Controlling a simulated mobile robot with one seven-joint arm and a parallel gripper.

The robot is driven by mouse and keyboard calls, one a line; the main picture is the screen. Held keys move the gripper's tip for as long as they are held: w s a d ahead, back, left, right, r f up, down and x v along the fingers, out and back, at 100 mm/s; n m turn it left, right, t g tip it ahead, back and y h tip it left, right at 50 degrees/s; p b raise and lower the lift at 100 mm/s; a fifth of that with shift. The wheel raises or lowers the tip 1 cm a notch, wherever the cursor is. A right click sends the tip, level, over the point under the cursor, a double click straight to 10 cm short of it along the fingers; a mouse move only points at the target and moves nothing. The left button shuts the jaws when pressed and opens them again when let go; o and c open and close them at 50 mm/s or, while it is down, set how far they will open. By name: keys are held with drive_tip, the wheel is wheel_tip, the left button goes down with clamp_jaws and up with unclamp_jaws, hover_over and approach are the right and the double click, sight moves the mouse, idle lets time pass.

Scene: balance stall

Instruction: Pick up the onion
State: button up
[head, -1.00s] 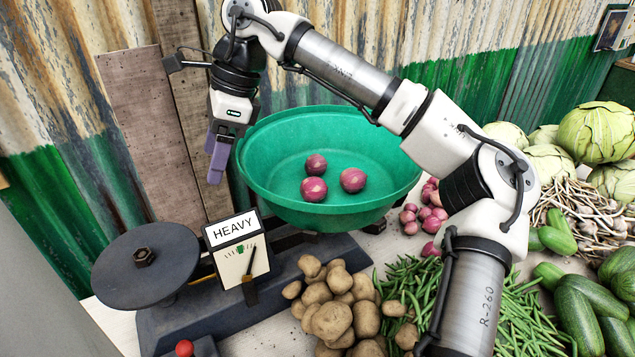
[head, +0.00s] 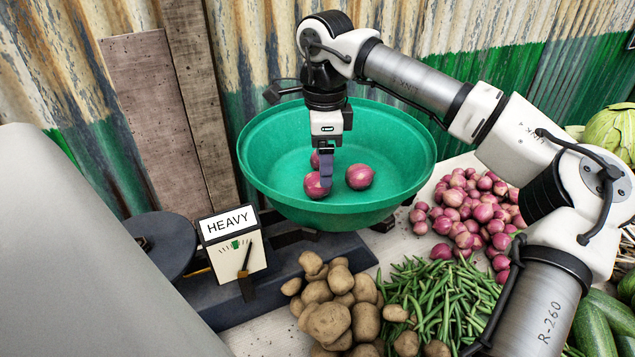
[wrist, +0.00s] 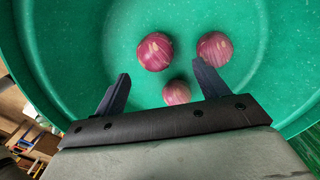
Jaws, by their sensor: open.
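Three red-purple onions lie in the green bowl (head: 270,200) of the balance. In the head view, one onion (head: 317,186) is at the front left and one (head: 360,177) is at the right. The third (head: 315,160) is partly hidden behind my gripper (head: 326,184). In the wrist view, the onions (wrist: 155,51), (wrist: 214,49) and (wrist: 177,92) show apart from each other. My gripper (wrist: 162,83) is open and over the bowl. The nearest onion shows between its fingers from above; I cannot tell its height over that onion.
The balance's dial box (head: 234,252) reads HEAVY, beside a dark plate (head: 160,245). Potatoes (head: 330,320), green beans (head: 440,300) and a pile of red onions (head: 475,215) lie around the bowl. The bowl's rim surrounds my gripper. Boards (head: 155,110) lean behind.

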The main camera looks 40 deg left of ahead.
sight(312, 189)
drive_tip(key=f, duration=0.1)
drive_tip(key=s+f+p, duration=0.1)
drive_tip(key=f, duration=0.1)
drive_tip(key=shift+a+f, duration=0.1)
drive_tip(key=shift+f, duration=0.85)
drive_tip(key=c, duration=1.1)
drive_tip(key=shift+r, duration=0.1)
